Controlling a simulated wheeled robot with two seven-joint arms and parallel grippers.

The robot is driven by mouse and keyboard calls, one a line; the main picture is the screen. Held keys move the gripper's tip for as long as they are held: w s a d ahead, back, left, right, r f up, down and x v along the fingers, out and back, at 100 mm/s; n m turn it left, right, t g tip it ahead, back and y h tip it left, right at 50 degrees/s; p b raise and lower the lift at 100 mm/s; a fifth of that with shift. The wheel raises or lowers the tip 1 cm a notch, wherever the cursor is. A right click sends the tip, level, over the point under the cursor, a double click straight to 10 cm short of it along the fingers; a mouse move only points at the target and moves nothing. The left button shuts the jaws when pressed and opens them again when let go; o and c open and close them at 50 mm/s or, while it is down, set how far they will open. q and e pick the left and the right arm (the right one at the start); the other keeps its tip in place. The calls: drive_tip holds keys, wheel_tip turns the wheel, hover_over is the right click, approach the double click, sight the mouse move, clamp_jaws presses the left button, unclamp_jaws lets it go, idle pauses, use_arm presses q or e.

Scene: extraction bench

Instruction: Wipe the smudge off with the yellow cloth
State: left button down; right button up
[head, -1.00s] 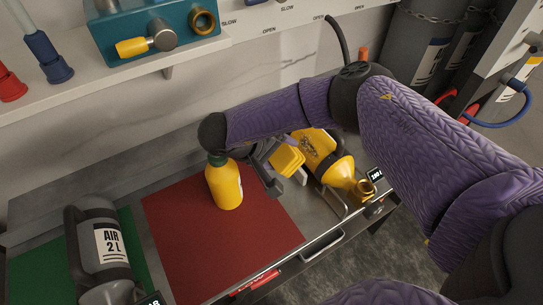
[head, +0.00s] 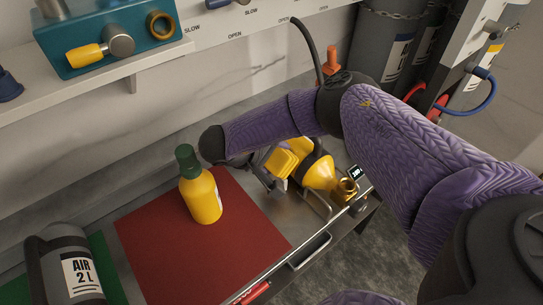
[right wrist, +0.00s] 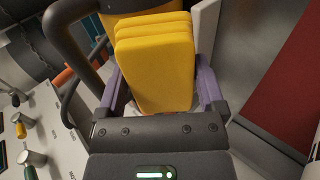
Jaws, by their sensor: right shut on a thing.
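The yellow cloth (head: 281,160) is a folded, layered pad held by my right gripper (head: 272,174). In the right wrist view the cloth (right wrist: 155,62) sits between the two purple fingers, and the gripper (right wrist: 160,92) is shut on it. In the head view the cloth is in front of a yellow cylinder, to the right of the red mat (head: 150,240). I cannot make out the smudge; my right arm and the cloth cover part of the bench (head: 305,212). My left gripper is not in view.
A yellow bottle (head: 201,197) with a green cap stands on the red mat, left of my gripper. The yellow cylinder (head: 318,172) with a brass valve lies close on the right. A grey AIR cylinder (head: 68,265) lies at left. A shelf with a teal box (head: 90,35) is above.

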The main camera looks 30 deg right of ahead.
drive_tip(key=shift+b+x, duration=0.5)
drive_tip(key=shift+x, duration=0.5)
idle(0.3)
